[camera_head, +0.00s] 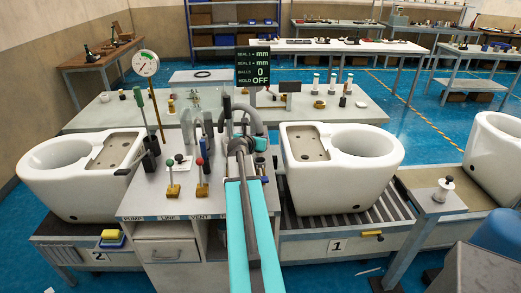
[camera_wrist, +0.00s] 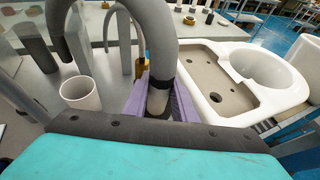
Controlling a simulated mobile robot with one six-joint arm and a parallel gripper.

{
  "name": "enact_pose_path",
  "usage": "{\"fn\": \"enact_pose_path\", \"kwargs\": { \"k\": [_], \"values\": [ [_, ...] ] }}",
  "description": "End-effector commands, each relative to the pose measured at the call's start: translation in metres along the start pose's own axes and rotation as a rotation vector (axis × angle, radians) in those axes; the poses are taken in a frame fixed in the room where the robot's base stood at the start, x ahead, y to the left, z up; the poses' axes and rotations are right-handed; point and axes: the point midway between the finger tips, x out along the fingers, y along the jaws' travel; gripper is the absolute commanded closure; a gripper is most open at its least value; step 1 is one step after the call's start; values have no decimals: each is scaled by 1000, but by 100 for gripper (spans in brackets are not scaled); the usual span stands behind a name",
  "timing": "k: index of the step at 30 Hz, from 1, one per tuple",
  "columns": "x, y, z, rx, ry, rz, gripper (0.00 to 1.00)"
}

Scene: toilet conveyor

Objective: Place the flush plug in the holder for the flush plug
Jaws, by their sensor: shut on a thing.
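My gripper (camera_wrist: 157,103) has purple fingers closed around the lower end of a thick grey curved hose, which I take to be the flush plug (camera_wrist: 160,78), with a dark band there. The plug's tip is hidden between the fingers. In the head view my gripper (camera_head: 242,143) is over the middle workbench, with the grey hose arching behind it. An open white upright cup (camera_wrist: 80,94), possibly the holder, stands empty to the left of my gripper in the wrist view. I cannot tell for certain that it is the holder.
A white toilet bowl (camera_head: 341,163) is right of my arm on a roller conveyor; another (camera_head: 70,173) is at left. Levers with coloured knobs (camera_head: 200,162) stand on the bench left of my arm. Upright grey posts and a thinner hose (camera_wrist: 125,12) crowd the space beyond the cup.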

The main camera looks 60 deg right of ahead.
Motion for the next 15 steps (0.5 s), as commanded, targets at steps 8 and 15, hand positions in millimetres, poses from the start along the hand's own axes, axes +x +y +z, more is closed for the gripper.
{"fn": "enact_pose_path", "kwargs": {
  "k": [8,15],
  "values": [
    [8,0,-18,1,0,0,100],
    [8,-1,-18,1,-1,0,100]
  ]
}}
